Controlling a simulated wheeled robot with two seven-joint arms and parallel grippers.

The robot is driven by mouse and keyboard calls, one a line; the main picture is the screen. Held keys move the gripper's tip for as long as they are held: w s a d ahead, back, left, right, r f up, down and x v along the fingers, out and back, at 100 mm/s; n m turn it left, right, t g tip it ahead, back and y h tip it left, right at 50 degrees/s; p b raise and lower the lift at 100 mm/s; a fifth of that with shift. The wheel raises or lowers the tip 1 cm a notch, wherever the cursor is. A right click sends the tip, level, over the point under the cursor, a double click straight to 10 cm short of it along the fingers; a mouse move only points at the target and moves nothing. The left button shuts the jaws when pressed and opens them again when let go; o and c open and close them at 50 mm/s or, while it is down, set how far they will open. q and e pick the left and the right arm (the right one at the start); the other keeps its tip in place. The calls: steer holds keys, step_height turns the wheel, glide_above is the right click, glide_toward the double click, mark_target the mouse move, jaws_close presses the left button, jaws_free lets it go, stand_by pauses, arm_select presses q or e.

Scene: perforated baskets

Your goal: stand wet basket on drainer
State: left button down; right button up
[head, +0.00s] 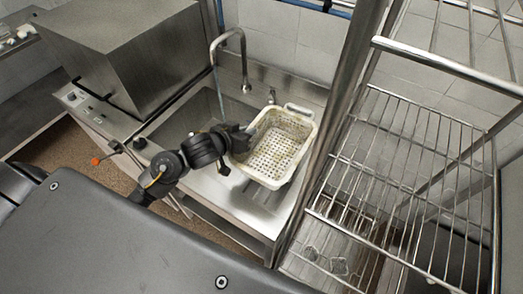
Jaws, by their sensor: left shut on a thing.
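The basket (274,150) is off-white and perforated, with a handle loop at its far end. It is in the middle of the head view, over the steel sink counter, and looks tilted. My left gripper (243,137) is shut on the basket's left rim. Whether the basket touches the counter, I cannot tell. The wire rack (385,150) on the right has bare shelves and may be the drainer. My right gripper does not show.
A tall steel post (335,110) stands between the basket and the rack's shelves. A curved tap (243,50) rises behind the sink basin (190,115). A large steel box-shaped machine (125,50) stands at the left.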

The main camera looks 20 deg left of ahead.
arm_select(q)
steer(key=shift+f, duration=3.55)
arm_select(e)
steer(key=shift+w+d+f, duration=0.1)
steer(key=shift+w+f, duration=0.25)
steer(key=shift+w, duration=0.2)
arm_select(q)
steer(key=c, duration=1.4)
jaws_free()
steer(key=b+v, duration=0.1)
steer(key=v, duration=1.1)
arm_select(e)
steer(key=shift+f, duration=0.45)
arm_select(q)
steer(key=shift+s+f, duration=0.1)
